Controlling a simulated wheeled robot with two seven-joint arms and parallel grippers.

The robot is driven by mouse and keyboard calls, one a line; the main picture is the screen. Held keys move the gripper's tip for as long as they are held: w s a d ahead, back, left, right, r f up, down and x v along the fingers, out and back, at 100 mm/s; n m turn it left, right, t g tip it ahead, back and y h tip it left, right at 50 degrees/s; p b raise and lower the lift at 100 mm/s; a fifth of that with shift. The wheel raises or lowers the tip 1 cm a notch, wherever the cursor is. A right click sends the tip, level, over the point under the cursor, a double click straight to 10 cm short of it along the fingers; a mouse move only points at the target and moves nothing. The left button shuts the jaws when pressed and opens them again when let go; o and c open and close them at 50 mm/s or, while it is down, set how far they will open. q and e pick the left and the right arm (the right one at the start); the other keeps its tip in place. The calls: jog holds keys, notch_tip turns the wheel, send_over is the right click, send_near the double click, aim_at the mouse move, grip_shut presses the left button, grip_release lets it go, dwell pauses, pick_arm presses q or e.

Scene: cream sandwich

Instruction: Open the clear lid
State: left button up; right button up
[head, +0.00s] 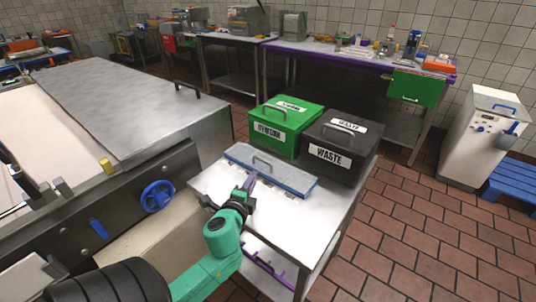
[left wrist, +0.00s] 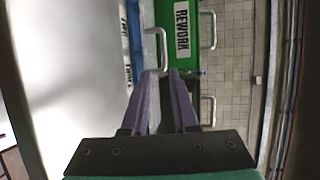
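The clear lid (head: 295,180) is a flat, bluish see-through cover on a shallow tray on the steel table. It lies flat and closed, with a grey bar handle (head: 268,163) on top. My left gripper (head: 250,181) has purple fingers and is over the lid's near side, close to the handle. In the left wrist view a metal handle (left wrist: 163,45) stands just beyond the fingertips (left wrist: 162,72). A gap shows between the fingers, with nothing held. Whether the fingertips touch the lid cannot be told. My right gripper is not in view.
A green bin (head: 285,125) labelled REWORK and a black WASTE bin (head: 340,145) stand right behind the lid. The steel table's (head: 290,222) near side is mostly clear. A machine with a blue handwheel (head: 157,196) is at left. Open tiled floor lies to the right.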

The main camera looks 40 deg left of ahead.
aim_at(263, 161)
pick_arm(q)
jog(key=shift+w+a+r, duration=0.1)
jog(key=shift+w+r, duration=0.05)
jog(key=shift+w, duration=0.05)
jog(key=shift+w+a+r, duration=0.1)
jog(key=shift+w+a, duration=0.2)
jog(key=shift+w, duration=0.3)
jog(key=shift+w+a+r, duration=0.1)
jog(key=shift+w+a, duration=0.15)
jog(key=shift+w, duration=0.35)
jog(key=x, duration=0.2)
jog(key=shift+w+a+f, duration=0.1)
jog(key=shift+w+f, duration=0.1)
jog(key=x, duration=0.6)
jog(key=shift+w+f, duration=0.1)
jog(key=shift+f, duration=0.1)
jog(key=shift+w+a, duration=0.15)
jog(key=shift+w, duration=0.25)
grip_shut()
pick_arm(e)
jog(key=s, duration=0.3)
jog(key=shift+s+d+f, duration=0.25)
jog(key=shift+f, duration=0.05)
